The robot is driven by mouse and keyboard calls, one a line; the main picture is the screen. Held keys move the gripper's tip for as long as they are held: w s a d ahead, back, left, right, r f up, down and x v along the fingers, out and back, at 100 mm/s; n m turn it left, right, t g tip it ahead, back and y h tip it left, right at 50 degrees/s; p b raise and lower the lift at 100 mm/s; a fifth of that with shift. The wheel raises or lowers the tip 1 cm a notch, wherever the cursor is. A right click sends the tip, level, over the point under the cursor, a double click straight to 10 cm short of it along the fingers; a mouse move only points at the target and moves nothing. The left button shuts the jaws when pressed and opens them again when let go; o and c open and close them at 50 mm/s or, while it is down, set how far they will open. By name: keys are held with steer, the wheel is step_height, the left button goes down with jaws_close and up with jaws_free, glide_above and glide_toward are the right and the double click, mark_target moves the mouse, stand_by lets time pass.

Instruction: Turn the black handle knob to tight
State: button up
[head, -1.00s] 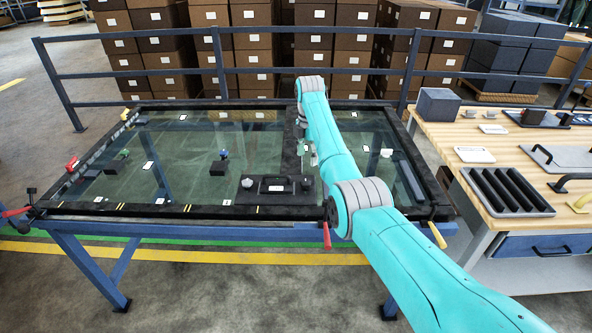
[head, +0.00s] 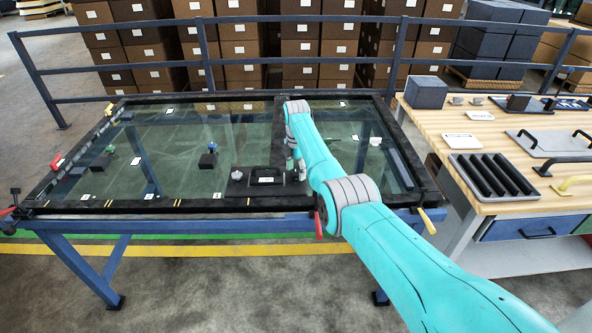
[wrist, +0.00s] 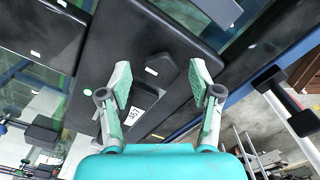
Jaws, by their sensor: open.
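A black plate (head: 250,187) lies near the front edge of the glass-topped frame, left of my gripper. It carries a raised black piece with a white label (head: 266,180) and a grey knob (head: 237,175) at its left end. My gripper (head: 297,172) is over the plate's right end and hides that end in the head view. In the wrist view my gripper (wrist: 160,83) is open. A dark angular knob (wrist: 163,66) shows between its two fingertips, and I see no clear contact. The labelled piece (wrist: 134,113) shows just below it. The knob's setting cannot be read.
The glass table's black rim (head: 180,210) surrounds the work area. Red (head: 319,226) and yellow (head: 428,221) handles stick out at its front. A wooden bench (head: 440,127) with a ribbed black tray (head: 493,176) stands right.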

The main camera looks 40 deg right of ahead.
steer(key=c, duration=1.1)
steer(key=shift+c, duration=0.2)
